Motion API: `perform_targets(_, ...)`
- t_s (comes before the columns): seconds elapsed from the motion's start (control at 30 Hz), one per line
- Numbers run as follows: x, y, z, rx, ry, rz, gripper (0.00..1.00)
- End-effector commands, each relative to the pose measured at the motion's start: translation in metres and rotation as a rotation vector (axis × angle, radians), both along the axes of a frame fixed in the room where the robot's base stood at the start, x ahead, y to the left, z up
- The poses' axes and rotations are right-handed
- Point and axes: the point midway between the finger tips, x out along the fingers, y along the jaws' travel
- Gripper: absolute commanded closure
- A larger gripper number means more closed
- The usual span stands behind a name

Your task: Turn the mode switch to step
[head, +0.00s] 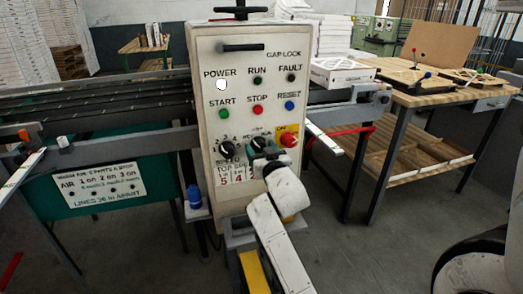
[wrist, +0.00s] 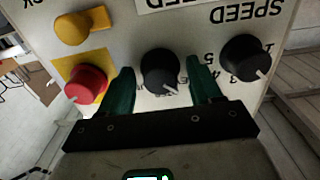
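The control box (head: 205,110) stands upright in the head view, with a row of knobs low on its face. The black mode switch (wrist: 160,70) is the middle knob in the wrist view, which sees the panel upside down. Its white pointer aims to the lower right there; the lettering beside it is partly hidden and I cannot read it surely. My gripper (wrist: 160,66) has its two green fingers on either side of this knob, with a narrow gap showing on each side. In the head view my gripper (head: 266,155) covers part of the switch.
The black speed knob (wrist: 246,58) is close beside one finger, and the red knob (wrist: 86,84) on yellow is beside the other. A yellow knob (wrist: 82,26) is near the red one. A wooden workbench (head: 430,90) stands right of the box.

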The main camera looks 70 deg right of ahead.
Motion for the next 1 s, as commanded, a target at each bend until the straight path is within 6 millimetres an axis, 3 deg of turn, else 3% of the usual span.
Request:
perform_targets(0.07, -0.0001, 0.0001, 0.0, 0.0, 0.0, 0.0, 0.44)
perform_targets(0.53, 0.0, 0.0003, 0.0, 0.0, 0.0, 0.0, 0.89)
perform_targets(1.0, 0.0012, 0.001, -0.0014, 0.076, -0.093, 0.003, 0.91)
